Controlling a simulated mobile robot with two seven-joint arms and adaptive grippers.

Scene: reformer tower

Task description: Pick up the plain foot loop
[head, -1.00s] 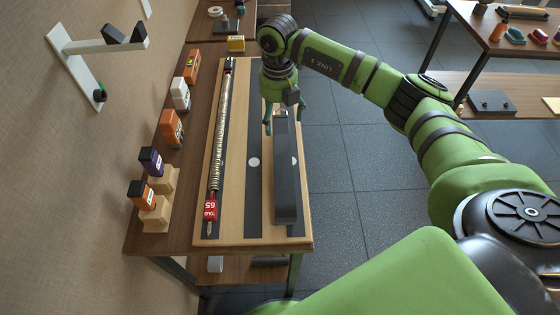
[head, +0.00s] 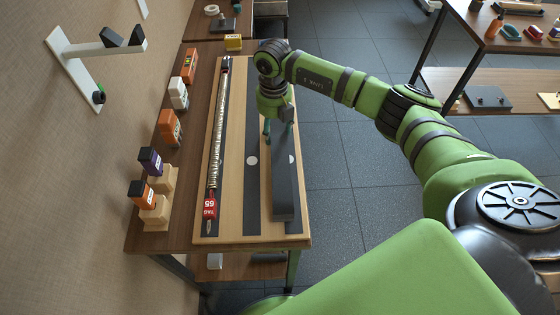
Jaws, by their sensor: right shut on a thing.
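My right gripper (head: 279,129) reaches over the far part of a long dark grey bar (head: 286,190). Its two green fingers point down, one on each side of the bar, and it is shut on it. The bar lies lengthwise along the right black strip of a wooden board, and its far end is hidden behind the gripper. I cannot make out for certain which thing is the plain foot loop. Small coloured items (head: 513,32), possibly loops, sit on the bench at the upper right. My left gripper is not in view.
A long spring with a red tag (head: 210,207) lies on the board (head: 235,170). Several orange, white and purple boxes (head: 169,125) line the wall side. A white bracket (head: 95,48) juts from the wall. Open floor (head: 345,190) lies right of the table.

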